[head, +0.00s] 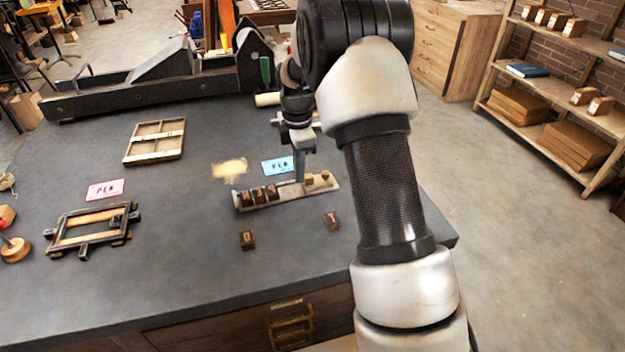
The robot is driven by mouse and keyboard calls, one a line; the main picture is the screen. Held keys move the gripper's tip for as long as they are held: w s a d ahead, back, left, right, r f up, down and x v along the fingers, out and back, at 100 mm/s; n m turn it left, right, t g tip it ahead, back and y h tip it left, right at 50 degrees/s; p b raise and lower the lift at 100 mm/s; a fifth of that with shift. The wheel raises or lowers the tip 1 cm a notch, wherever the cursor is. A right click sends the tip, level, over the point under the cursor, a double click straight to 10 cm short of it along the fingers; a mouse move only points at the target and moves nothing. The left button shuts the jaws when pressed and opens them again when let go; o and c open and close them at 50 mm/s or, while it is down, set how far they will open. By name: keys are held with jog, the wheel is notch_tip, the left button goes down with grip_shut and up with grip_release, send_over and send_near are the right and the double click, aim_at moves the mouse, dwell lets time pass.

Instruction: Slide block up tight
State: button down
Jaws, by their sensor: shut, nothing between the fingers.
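A pale, shallow holder (292,194) lies slantwise on the dark bench top. Several dark brown letter blocks (259,195) stand in a row in its left part. Two small yellowish pieces (309,179) stand at its right end. My gripper (299,180) is shut and points down at the holder, between the dark blocks and the yellowish pieces. I cannot tell whether its tips touch a block. Two loose dark blocks lie in front of the holder, one at left (247,240) and one at right (332,221).
A blue card (277,166) reading "PEN" lies behind the holder, with a pale patch (230,169) to its left. A pink card (105,190), a dark metal frame (90,229) and a wooden frame (155,141) lie further left. A large press (160,80) stands behind.

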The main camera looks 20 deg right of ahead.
jog(key=shift+w+d, duration=0.1)
jog(key=shift+d, duration=2.3)
jog(key=shift+w+d+p, duration=0.2)
jog(key=shift+d+p, duration=0.65)
jog(key=shift+d, duration=3.15)
dwell(1.6)
